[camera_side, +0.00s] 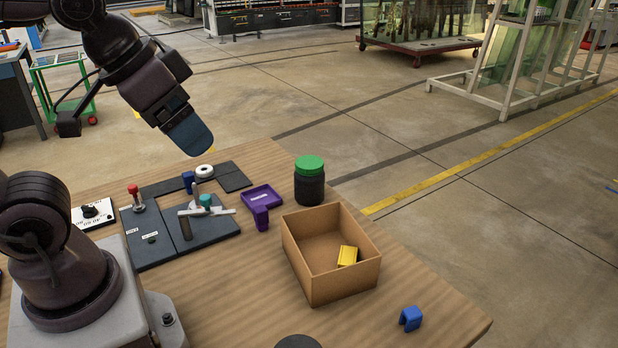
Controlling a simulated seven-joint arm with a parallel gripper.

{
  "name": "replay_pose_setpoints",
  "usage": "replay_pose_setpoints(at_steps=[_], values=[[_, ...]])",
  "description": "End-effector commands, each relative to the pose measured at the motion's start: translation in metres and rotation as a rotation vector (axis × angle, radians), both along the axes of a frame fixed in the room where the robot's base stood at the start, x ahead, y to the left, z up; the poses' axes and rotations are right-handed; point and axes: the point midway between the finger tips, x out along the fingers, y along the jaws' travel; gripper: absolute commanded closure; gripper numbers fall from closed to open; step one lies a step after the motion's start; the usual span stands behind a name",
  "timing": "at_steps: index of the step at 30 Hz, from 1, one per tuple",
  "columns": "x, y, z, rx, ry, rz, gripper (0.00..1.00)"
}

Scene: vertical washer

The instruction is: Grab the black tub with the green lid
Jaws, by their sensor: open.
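The black tub (309,188) with the green lid (309,164) stands upright on the wooden table, near its far right edge and behind the cardboard box. My gripper (192,139) is in the air at the upper left, above the table's far side. It is well to the left of the tub, higher than it and apart from it. The gripper is open; its fingers show only as a blue-grey end seen from the side, and nothing shows between them.
An open cardboard box (297,262) with a yellow piece (347,256) inside stands in front of the tub. A purple tray (262,197) and a purple block (261,219) lie left of it. A dark fixture board (170,250) is further left. A blue clip (411,319) lies at front right.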

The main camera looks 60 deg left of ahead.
Motion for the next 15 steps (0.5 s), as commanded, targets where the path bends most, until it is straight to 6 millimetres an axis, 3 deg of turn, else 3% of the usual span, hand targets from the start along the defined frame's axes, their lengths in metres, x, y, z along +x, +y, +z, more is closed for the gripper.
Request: replay_pose_setpoints(at_steps=[1, 2, 10, 15], values=[[0.0, 0.0, 0.0, 0.0, 0.0, 0.0, 0.07], [0.0, 0.0, 0.0, 0.0, 0.0, 0.0, 0.0], [0.004, 0.0, -0.001, -0.001, 0.001, -0.012, 0.0], [0.039, 0.002, -0.013, -0.004, -0.005, -0.113, 0.0]])
